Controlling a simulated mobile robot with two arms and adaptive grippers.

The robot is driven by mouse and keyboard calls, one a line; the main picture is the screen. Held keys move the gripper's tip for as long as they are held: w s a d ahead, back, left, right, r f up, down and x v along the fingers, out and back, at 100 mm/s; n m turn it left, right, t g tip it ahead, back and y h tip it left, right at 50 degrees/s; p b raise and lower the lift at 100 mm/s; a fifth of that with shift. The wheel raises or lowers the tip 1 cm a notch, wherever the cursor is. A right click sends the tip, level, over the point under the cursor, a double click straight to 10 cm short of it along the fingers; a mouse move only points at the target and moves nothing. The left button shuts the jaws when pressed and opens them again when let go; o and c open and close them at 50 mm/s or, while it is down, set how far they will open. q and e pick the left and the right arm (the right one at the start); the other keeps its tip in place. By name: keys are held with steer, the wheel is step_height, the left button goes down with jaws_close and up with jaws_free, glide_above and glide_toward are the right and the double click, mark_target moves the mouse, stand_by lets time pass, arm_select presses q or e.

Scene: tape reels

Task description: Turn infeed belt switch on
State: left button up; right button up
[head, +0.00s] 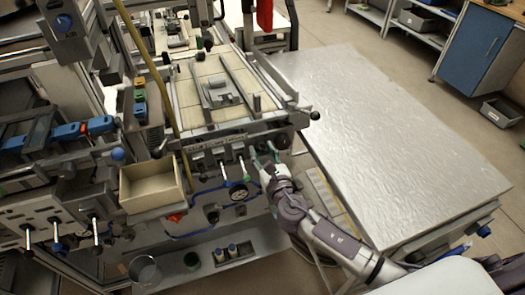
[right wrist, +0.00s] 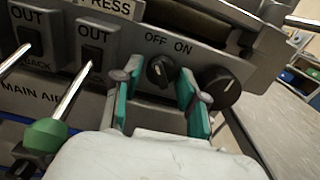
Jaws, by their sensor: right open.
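The small black rotary switch (right wrist: 160,71) sits on the grey front panel (right wrist: 140,52) just below the printed words OFF and ON in the right wrist view. A short pale mark shows on its face; I cannot tell for certain which word it points at. My right gripper (right wrist: 157,92) is open, with its two green-padded fingers on either side of this switch. I cannot tell whether the pads touch it. In the head view my right gripper (head: 266,160) is at the right end of the machine's front panel and hides the small switch. My left gripper is not in view.
A larger black knob (right wrist: 222,86) is close to the right of the right finger. Levers marked OUT stand to the left, one with a green ball (right wrist: 45,135).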

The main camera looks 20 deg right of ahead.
steer(key=shift+c, duration=0.2)
jaws_close()
